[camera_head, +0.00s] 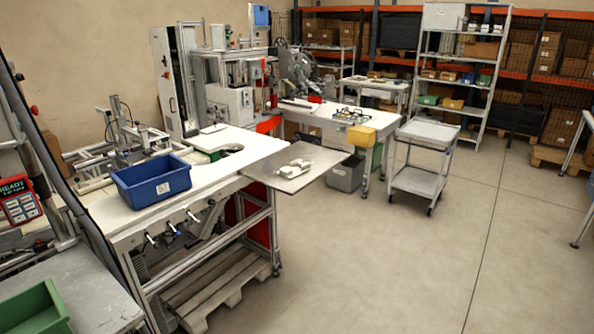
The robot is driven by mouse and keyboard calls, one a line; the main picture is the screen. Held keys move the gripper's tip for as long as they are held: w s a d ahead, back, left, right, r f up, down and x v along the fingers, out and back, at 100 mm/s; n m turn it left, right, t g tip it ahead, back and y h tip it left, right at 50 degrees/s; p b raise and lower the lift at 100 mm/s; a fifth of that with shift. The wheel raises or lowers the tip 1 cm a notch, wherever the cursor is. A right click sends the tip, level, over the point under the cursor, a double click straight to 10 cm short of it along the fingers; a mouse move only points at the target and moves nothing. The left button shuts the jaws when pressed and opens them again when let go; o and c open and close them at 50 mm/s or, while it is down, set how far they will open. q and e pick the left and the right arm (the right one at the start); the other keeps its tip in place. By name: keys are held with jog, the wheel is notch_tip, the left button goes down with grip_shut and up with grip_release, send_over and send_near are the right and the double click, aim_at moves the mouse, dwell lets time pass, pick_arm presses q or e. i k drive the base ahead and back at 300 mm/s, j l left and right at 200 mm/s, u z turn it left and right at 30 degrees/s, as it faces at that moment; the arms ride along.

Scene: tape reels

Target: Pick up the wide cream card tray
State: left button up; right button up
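A small pale cream-white item (294,168) lies on the grey metal plate (322,160) that juts from the right end of the workbench. It looks uneven, with several raised parts, and is too small for me to tell whether it is the wide cream card tray. No other thing in view is clearly that tray. Neither of my grippers is in view.
A blue bin (152,181) stands on the white workbench (112,220). A green bin (32,309) is at the lower left. A grey trolley (418,181) stands beyond the plate, with shelving (462,62) behind. The concrete floor (400,270) at right front is clear.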

aim_at(296, 168)
jog(key=i+l+u, duration=0.2)
jog(key=i, duration=0.35)
jog(key=i+u, duration=0.2)
jog(key=i, duration=0.3)
jog(key=i+l+u, duration=0.2)
jog(key=i, duration=0.3)
jog(key=i+l, duration=0.05)
jog(key=l, duration=0.05)
